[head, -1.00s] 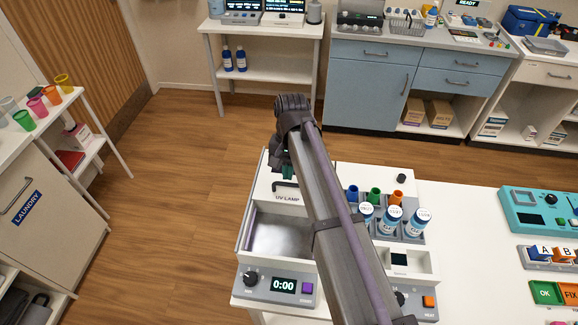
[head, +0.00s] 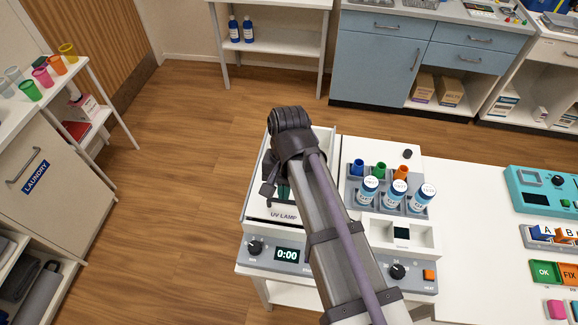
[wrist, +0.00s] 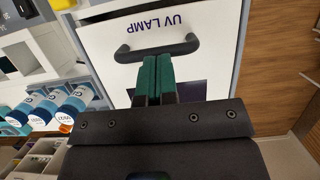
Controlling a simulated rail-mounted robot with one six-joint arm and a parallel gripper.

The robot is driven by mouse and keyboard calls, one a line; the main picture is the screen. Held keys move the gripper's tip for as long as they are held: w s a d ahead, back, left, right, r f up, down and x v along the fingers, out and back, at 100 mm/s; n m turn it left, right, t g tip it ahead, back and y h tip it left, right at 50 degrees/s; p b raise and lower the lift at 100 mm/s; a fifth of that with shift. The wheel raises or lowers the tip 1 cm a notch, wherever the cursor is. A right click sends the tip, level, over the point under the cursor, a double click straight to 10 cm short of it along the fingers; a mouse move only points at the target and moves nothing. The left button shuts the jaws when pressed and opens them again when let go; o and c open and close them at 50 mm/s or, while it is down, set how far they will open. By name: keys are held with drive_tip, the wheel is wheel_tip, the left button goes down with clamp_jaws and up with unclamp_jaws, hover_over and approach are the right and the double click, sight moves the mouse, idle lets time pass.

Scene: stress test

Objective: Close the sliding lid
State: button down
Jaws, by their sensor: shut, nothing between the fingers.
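The sliding lid, a white panel marked UV LAMP (head: 284,216), lies over the front of the box at the left of the bench unit. Its front edge is close to the control panel (head: 262,252); any narrow gap there is too small to tell. In the wrist view the lid (wrist: 108,68) fills the middle, with its dark bar handle (wrist: 128,54). My gripper (wrist: 158,60) is shut and empty, its green fingertips against or just beside the handle, on the side away from the label. In the head view my arm hides most of the handle.
Blue-capped vials (head: 398,191) stand in a rack right of the lid, with coloured caps behind them. The bench to the right (head: 465,215) has bare room.

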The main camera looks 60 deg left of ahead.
drive_tip(key=shift+s+d, duration=0.55)
drive_tip(key=shift+d, duration=0.2)
drive_tip(key=shift+a, duration=0.1)
drive_tip(key=w+a, duration=0.1)
drive_tip(key=w+a+r+p, duration=0.1)
drive_tip(key=a, duration=0.1)
drive_tip(key=shift+w, duration=0.1)
drive_tip(key=p+v, duration=0.9)
drive_tip(key=v, duration=0.1)
drive_tip(key=shift+a+f, duration=0.1)
drive_tip(key=shift+f, duration=0.1)
